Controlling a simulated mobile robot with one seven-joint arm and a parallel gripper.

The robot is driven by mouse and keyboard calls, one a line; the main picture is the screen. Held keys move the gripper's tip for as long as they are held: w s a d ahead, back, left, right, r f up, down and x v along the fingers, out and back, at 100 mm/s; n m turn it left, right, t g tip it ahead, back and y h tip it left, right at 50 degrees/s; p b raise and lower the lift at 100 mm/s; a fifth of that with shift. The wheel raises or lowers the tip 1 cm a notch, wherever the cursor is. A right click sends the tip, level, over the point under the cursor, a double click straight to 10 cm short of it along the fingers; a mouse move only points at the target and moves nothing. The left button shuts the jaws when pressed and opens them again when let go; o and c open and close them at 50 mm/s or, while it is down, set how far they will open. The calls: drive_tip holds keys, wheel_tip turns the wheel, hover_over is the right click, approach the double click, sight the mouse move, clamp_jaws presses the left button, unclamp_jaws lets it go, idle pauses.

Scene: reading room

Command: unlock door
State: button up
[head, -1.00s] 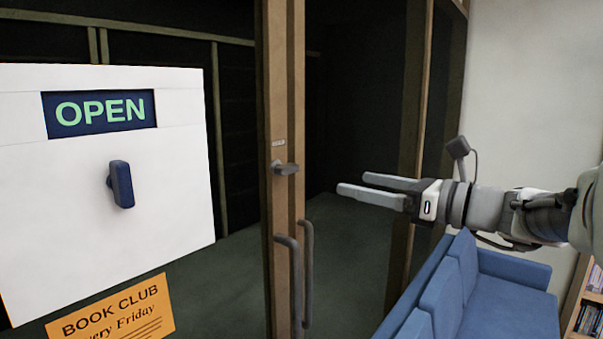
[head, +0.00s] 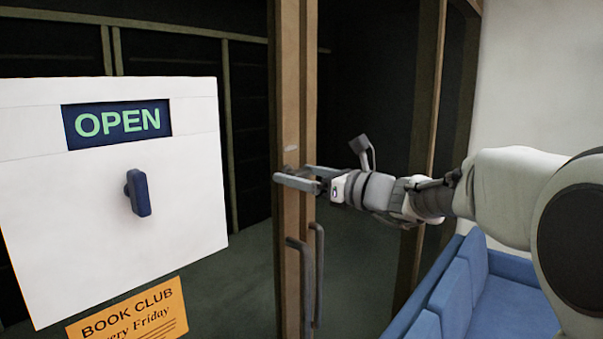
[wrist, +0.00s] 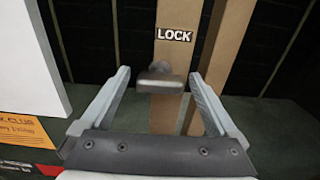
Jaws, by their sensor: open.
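The lock knob (wrist: 160,79) is a grey turn piece on the wooden door frame post (wrist: 173,118), below a "LOCK" label (wrist: 174,34). In the wrist view it lies between the two open fingers of my gripper (wrist: 161,80), near their tips, and no finger visibly touches it. In the head view my gripper (head: 290,178) is at the door post (head: 289,90), and its fingers hide most of the knob. The label shows there as a small pale plate (head: 291,149).
Curved door handles (head: 305,280) hang below the lock. A white panel with an OPEN sign (head: 118,122) and a blue knob (head: 138,192) is at left, above an orange book club notice (head: 135,312). A blue sofa (head: 485,290) stands at lower right.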

drive_tip(key=c, duration=1.4)
drive_tip(key=shift+f+n+b, duration=0.15)
drive_tip(key=shift+n+b, duration=0.15)
drive_tip(key=shift+b, duration=0.25)
drive_tip(key=n+b, duration=0.1)
drive_tip(key=b, duration=0.1)
drive_tip(key=n+b, duration=0.1)
drive_tip(key=b, duration=0.1)
drive_tip(key=shift+f+n, duration=0.2)
drive_tip(key=shift+n, duration=0.1)
drive_tip(key=n+b, duration=0.5)
drive_tip(key=b, duration=0.1)
drive_tip(key=shift+b, duration=0.35)
drive_tip(key=n+b, duration=0.5)
drive_tip(key=shift+w+n+b, duration=0.1)
drive_tip(key=shift+n+b, duration=0.2)
drive_tip(key=shift+n, duration=0.1)
drive_tip(key=shift+r+n+b, duration=0.15)
drive_tip(key=shift+n+b, duration=0.65)
drive_tip(key=shift+n, duration=0.15)
drive_tip(key=shift+r+n+b, duration=0.1)
drive_tip(key=shift+n+b, duration=0.65)
drive_tip(key=shift+n, duration=0.2)
